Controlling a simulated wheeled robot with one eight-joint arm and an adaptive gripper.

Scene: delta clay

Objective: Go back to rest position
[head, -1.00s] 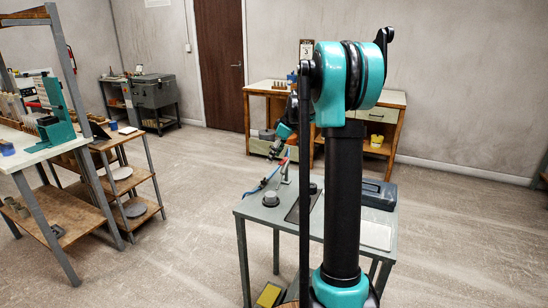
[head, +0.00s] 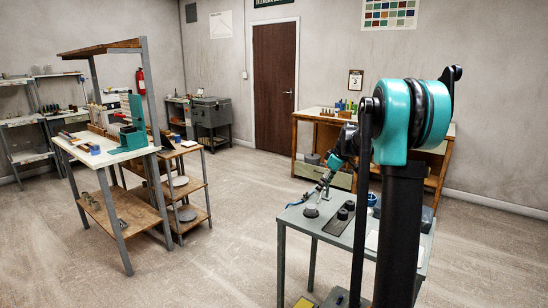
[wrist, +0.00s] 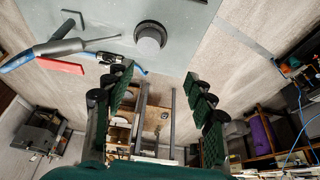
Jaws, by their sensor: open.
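My gripper (wrist: 158,84) is open in the wrist view. Its two dark green padded fingers stand wide apart with nothing between them. In the head view my gripper (head: 328,178) is small and partly hidden, over the left part of the small grey table (head: 295,222). A dark round knob-like piece (wrist: 150,38) lies on the tabletop in the wrist view, beyond the fingertips and apart from them. It seems to be the round piece (head: 310,210) in the head view.
A tool with a blue end (wrist: 62,46) and a red piece (wrist: 60,66) lie near the table edge. A steel-framed bench (head: 74,150) stands left, a wooden workbench (head: 302,132) behind the table. The floor (head: 225,250) between them is clear.

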